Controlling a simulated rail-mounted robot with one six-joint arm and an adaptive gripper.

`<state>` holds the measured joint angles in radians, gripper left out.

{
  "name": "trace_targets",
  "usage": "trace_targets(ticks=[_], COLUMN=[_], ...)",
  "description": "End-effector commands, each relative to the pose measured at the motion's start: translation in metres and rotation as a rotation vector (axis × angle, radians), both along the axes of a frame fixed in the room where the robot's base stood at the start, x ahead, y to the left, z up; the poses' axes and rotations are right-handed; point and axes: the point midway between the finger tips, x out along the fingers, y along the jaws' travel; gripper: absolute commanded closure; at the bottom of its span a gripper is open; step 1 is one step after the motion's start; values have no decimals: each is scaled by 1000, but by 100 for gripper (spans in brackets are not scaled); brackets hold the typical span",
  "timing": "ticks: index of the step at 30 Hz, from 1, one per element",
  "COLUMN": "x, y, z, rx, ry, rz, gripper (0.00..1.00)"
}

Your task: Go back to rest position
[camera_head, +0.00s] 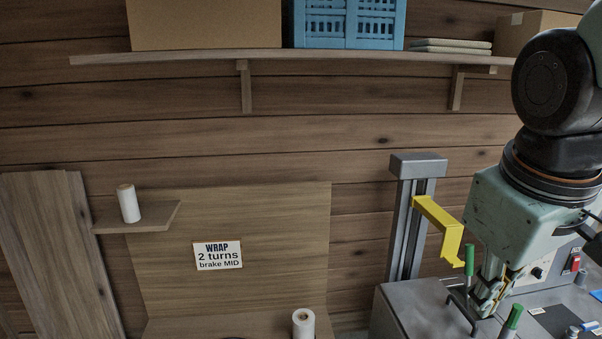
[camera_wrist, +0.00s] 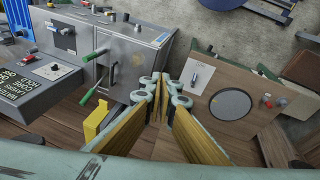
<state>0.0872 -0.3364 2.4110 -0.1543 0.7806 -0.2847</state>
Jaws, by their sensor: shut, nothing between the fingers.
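My gripper (camera_head: 490,296) is at the lower right of the head view, in front of or over the grey machine (camera_head: 412,308) beside its green-handled levers (camera_head: 469,260). I cannot tell from this view if it touches the machine. In the wrist view my gripper (camera_wrist: 165,88) has its fingers together with nothing between them. The grey machine also shows there at upper left, with its green handles (camera_wrist: 94,54) apart from the fingers.
A yellow bracket (camera_head: 439,224) juts from a grey column (camera_head: 408,215) left of my gripper. In the wrist view a wooden panel with a dark disc (camera_wrist: 231,104) lies right of the fingers. A wall shelf (camera_head: 290,55) carries boxes and a blue crate (camera_head: 347,27).

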Motion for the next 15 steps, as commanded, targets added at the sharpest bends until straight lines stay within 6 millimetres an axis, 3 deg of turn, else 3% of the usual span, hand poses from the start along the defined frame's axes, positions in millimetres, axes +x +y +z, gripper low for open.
trace_targets(ticks=[15], x=[-72], y=[45], z=[-8], rx=[137], ry=[-60], rz=[-166], gripper=[100])
